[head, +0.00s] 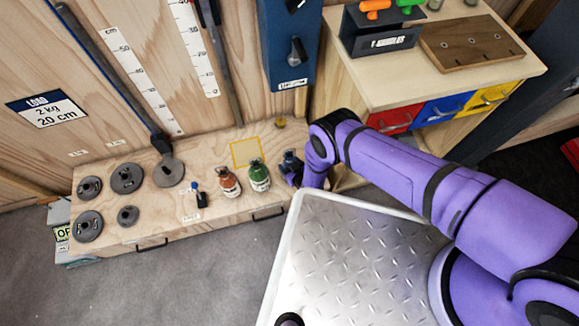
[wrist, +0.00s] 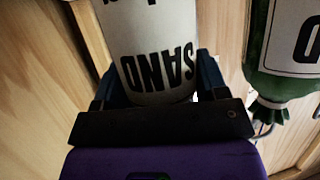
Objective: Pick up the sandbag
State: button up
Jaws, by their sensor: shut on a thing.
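A dark blue sandbag (head: 289,157) stands at the right end of the low wooden bench, partly hidden by my gripper (head: 292,172) in the head view. In the wrist view, a white label reading SAND (wrist: 150,55) shows between the two fingers, which are shut on the bag. I cannot tell whether the bag touches the bench. A green sandbag (head: 259,176) with a white label stands just left of my gripper; it also shows at the right of the wrist view (wrist: 285,60). An orange sandbag (head: 228,183) stands further left.
Several dark weight discs (head: 127,178) lie on the bench's left part. A yellow outlined square (head: 246,152) marks bare wood behind the green bag. A blue box (head: 291,50) hangs on the wall above my gripper. A drawer cabinet (head: 440,85) stands right, beside my arm.

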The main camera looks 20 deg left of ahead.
aim_at(290, 162)
jog(key=shift+r, duration=1.6)
jog(key=shift+s+d+r, duration=0.1)
jog(key=shift+r, duration=0.1)
jog(key=s+d+r, duration=0.1)
jog(key=s+d, duration=0.9)
jog(key=s, duration=0.2)
jog(key=shift+r, duration=0.2)
jog(key=shift+d, duration=0.1)
